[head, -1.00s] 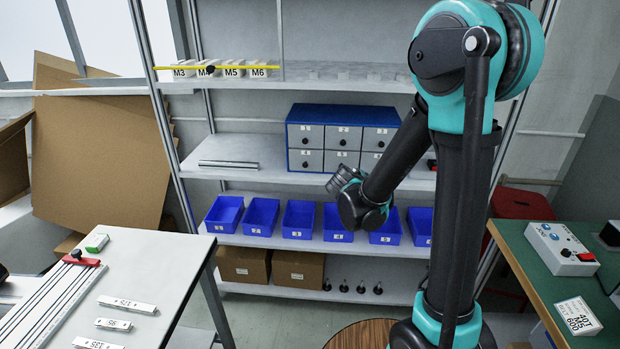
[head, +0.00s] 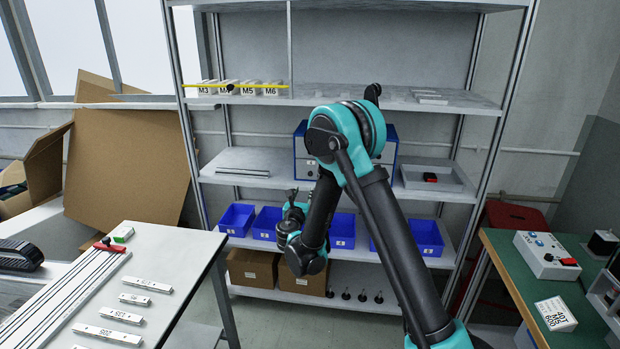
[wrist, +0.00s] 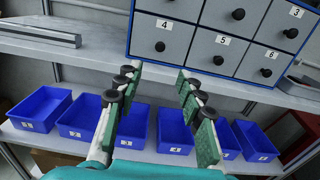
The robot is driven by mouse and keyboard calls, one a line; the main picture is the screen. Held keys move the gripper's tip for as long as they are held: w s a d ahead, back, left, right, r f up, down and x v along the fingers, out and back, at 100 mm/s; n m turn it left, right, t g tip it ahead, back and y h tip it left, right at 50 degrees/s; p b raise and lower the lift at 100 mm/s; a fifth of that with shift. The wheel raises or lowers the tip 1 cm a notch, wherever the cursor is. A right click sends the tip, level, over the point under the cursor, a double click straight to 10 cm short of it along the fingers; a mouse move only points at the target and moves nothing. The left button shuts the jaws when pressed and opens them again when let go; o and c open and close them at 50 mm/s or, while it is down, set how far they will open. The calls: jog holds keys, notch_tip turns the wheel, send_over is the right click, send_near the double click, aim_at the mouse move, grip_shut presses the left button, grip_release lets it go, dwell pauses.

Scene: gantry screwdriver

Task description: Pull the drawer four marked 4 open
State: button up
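Drawer four (wrist: 175,37), grey with a black round knob (wrist: 160,46) and a white 4 label, is shut at the lower left of the blue drawer cabinet (wrist: 131,25) in the wrist view. In the head view its front (head: 310,170) shows beside my arm, which hides much of the cabinet (head: 295,150). My gripper (wrist: 158,74) is open and empty. Its two green-padded fingers are spread below drawer four, apart from it, with the knob above the gap. In the head view my gripper (head: 294,204) is in front of the shelves, below the cabinet.
Drawers 5 (wrist: 217,57) and 6 (wrist: 265,70) are to the right in the same row. Several blue bins (wrist: 176,130) stand on the shelf below. Metal bars (wrist: 40,35) lie left of the cabinet. A white table (head: 165,255) and a green bench (head: 510,260) flank the floor.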

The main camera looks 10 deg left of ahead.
jog(key=w, duration=1.4)
jog(key=shift+w+d, duration=0.25)
jog(key=shift+w, duration=0.1)
grip_shut()
